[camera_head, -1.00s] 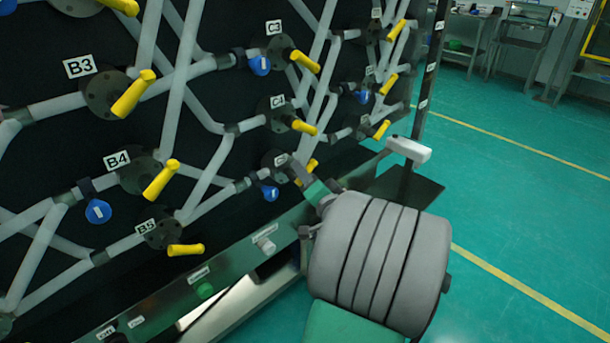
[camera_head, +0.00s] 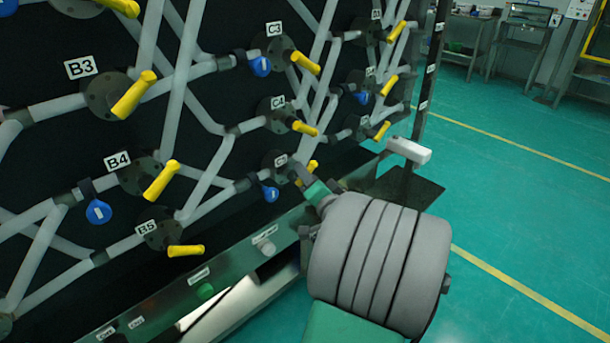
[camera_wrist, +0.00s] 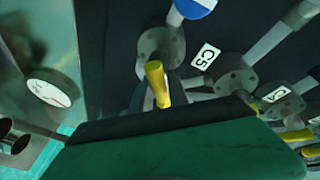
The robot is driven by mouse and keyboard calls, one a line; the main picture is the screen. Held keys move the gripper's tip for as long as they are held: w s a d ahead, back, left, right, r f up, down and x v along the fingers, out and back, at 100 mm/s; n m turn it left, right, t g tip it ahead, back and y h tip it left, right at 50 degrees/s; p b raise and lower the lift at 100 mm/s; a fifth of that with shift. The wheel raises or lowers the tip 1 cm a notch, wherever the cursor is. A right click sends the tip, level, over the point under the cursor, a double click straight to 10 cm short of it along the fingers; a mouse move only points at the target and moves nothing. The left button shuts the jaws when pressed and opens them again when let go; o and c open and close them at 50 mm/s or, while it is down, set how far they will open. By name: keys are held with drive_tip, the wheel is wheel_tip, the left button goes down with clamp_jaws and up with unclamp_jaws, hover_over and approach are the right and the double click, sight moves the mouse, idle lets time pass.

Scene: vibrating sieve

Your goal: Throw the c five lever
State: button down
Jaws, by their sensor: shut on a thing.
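The C5 lever is a short yellow handle (camera_wrist: 157,83) on a dark round flange (camera_wrist: 160,45), beside the C5 label (camera_wrist: 204,57). In the head view only a little of the yellow lever (camera_head: 313,165) shows beyond my gripper (camera_head: 306,176). My gripper is shut on this lever, at the lower right part of the pipe panel.
The C4 lever (camera_head: 304,128) is just above, and a blue round handle (camera_head: 270,194) hangs to the left. A metal rail (camera_head: 229,265) with knobs runs below. A white block (camera_head: 409,150) juts out to the right. Open green floor (camera_head: 510,190) lies farther right.

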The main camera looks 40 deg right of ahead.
drive_tip(key=shift+f+m+p, duration=0.15)
drive_tip(key=shift+m+p, duration=0.45)
drive_tip(key=shift+p, duration=0.55)
drive_tip(key=shift+s+d+m+g+p, duration=0.1)
drive_tip(key=shift+m+g+p, duration=0.45)
drive_tip(key=shift+p, duration=0.65)
drive_tip(key=m+p, duration=0.2)
drive_tip(key=p, duration=0.1)
drive_tip(key=m+y+p, duration=0.1)
drive_tip(key=p, duration=0.2)
drive_tip(key=shift+f+m+g, duration=0.3)
drive_tip(key=shift+m+g, duration=0.05)
drive_tip(key=m+y+p, duration=0.1)
drive_tip(key=p, duration=0.1)
drive_tip(key=m+p, duration=0.2)
drive_tip(key=p, duration=0.1)
drive_tip(key=shift+f+g+y+p, duration=0.35)
drive_tip(key=shift+f+g+y, duration=0.05)
drive_tip(key=shift+a+f+m+y+p, duration=0.2)
drive_tip(key=shift+m+y+p, duration=0.1)
drive_tip(key=shift+m+p, duration=0.3)
drive_tip(key=shift+a+f+m+y+p, duration=0.15)
drive_tip(key=shift+m+y+p, duration=0.15)
drive_tip(key=shift+m+p, duration=0.25)
